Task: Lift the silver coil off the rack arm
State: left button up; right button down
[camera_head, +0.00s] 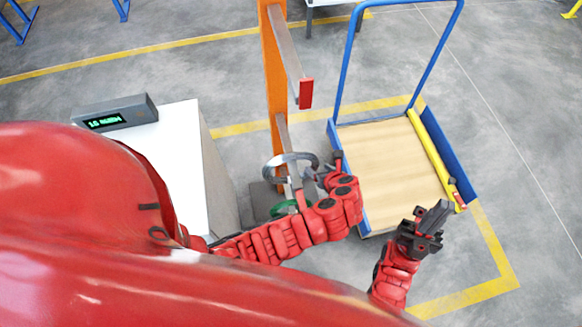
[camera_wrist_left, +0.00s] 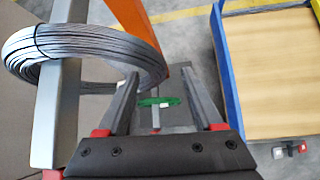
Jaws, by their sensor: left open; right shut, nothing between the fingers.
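The silver coil (camera_head: 272,168) hangs around the lower rack arm (camera_head: 283,133) of the orange post. In the left wrist view the coil (camera_wrist_left: 85,42) is a bundle of grey wire looped around the pale rack arm (camera_wrist_left: 46,120). My left gripper (camera_head: 318,172) is open beside the coil, to its right. In the left wrist view the fingers (camera_wrist_left: 160,74) straddle a view of the floor, and the coil's right edge lies by the left fingertip; I cannot tell whether they touch. My right gripper (camera_head: 438,214) is shut and empty, near the cart's front right corner.
An orange post (camera_head: 272,65) carries an upper arm with a red end cap (camera_head: 306,93). A green coil (camera_head: 284,208) lies low by the post. A blue cart (camera_head: 390,165) with a bare wooden deck and a yellow bar (camera_head: 430,155) stands right. A white table (camera_head: 175,150) holds a display box (camera_head: 115,113).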

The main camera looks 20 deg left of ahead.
pick_arm(q)
jog(key=shift+x, duration=1.9)
jog(key=shift+s+a, duration=0.1)
grip_shut()
